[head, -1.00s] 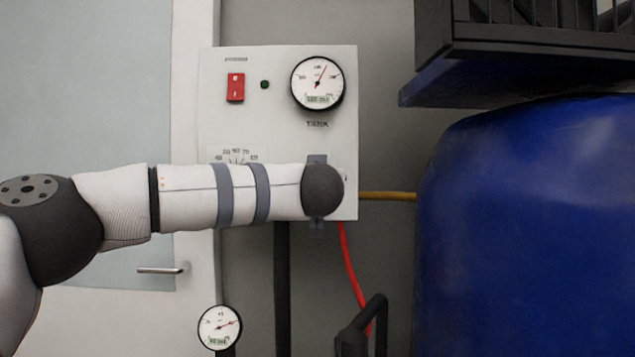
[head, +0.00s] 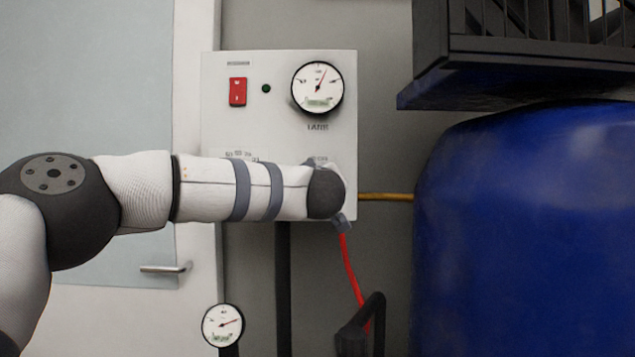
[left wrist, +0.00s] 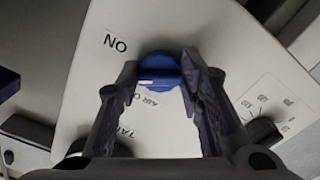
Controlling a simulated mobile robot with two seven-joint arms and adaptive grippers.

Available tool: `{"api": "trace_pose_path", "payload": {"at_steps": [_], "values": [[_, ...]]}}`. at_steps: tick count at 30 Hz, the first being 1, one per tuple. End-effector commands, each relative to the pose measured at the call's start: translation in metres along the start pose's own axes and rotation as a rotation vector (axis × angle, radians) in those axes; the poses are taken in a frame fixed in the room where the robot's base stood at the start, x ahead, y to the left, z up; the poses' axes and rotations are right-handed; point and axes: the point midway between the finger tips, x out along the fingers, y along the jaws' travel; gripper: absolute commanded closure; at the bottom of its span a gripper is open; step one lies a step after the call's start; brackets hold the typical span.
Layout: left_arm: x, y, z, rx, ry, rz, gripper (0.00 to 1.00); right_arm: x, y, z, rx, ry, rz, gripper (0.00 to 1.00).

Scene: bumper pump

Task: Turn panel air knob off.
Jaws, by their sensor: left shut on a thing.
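The white control panel (head: 218,125) hangs on the wall in the head view, with my left forearm across its lower part. The forearm hides the air knob there. In the left wrist view, the blue round knob (left wrist: 160,72) sits on the panel face (left wrist: 225,40) between the fingers of my left gripper (left wrist: 160,66), which is shut on it. The panel looks strongly tilted in this view. An "ON" label (left wrist: 115,43) and a partly hidden "AIR" label (left wrist: 146,98) are near the knob. My right gripper is not in view.
The panel carries a red switch (head: 237,91), a small green light (head: 266,88) and a tank gauge (head: 317,88). A large blue tank (head: 530,230) stands at right below a black frame (head: 540,50). A red hose (head: 350,270) hangs below the panel.

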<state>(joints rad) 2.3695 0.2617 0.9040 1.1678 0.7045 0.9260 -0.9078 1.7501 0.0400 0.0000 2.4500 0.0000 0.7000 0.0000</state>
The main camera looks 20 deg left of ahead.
Motion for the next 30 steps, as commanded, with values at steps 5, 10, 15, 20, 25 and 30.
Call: {"api": "trace_pose_path", "payload": {"at_steps": [5,10,15,20,25,30], "values": [[0.0006,-0.0001,0.0011,-0.163,-0.001,-0.001,0.94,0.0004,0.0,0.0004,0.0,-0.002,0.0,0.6],[0.0006,0.0008,0.0012,-0.324,-0.001,0.0,0.94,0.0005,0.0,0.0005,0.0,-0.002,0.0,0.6],[0.0005,0.0016,0.0013,-0.486,-0.002,0.0,0.94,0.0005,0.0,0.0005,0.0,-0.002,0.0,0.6],[0.0005,0.0022,0.001,-0.633,-0.002,0.0,0.94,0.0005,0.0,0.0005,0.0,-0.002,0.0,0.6],[0.0005,0.0026,0.0007,-0.773,-0.002,0.0,0.94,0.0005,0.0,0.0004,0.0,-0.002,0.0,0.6],[0.0004,0.0029,0.0002,-0.885,-0.002,0.0,0.94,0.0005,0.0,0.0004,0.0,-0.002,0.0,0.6]]}}
